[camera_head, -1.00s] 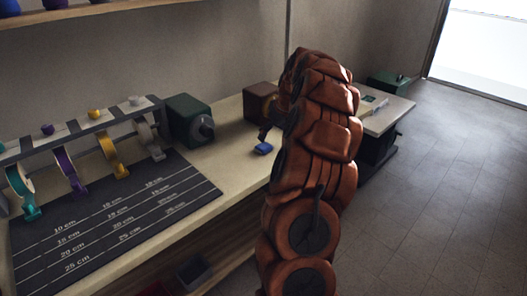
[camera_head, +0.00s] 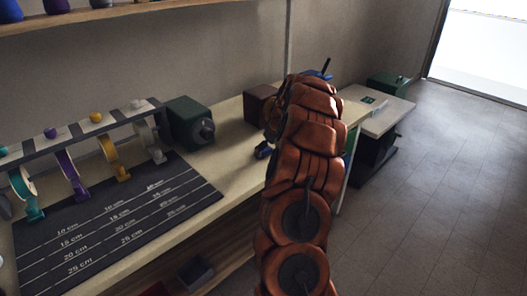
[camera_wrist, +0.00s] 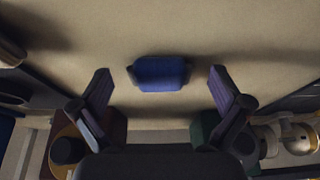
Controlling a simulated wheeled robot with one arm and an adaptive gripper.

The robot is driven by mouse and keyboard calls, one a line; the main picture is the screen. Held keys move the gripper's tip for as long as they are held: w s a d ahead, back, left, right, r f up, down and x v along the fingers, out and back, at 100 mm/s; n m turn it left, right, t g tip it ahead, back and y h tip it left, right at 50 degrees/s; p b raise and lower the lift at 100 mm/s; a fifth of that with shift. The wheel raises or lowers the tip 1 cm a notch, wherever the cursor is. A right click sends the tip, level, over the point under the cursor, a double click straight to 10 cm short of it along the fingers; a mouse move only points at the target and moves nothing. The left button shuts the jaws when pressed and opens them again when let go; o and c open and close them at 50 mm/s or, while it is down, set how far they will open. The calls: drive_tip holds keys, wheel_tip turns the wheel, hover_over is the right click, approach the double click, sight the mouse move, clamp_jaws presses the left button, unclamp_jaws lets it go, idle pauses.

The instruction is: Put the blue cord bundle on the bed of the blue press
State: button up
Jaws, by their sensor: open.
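The blue cord bundle (camera_wrist: 160,73) lies on the pale bench top, centred ahead of my gripper (camera_wrist: 160,80) in the wrist view. The two fingers are spread wide, one on each side of the bundle, with gaps and no contact visible. In the head view the bundle (camera_head: 262,151) is small and dark beside my arm, which hides most of my gripper. A blue part with a dark upright lever (camera_head: 323,73) shows just behind the top of my arm. It may be the blue press; its bed is hidden.
A dark green box with a knob (camera_head: 190,123) and a brown box (camera_head: 261,103) stand along the wall. A tape rack (camera_head: 85,138) and a black measuring mat (camera_head: 120,225) fill the left bench. A side table (camera_head: 378,122) stands right, near a green case (camera_head: 390,84).

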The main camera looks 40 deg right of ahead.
drive_tip(key=c, duration=1.1)
drive_tip(key=shift+r, duration=0.1)
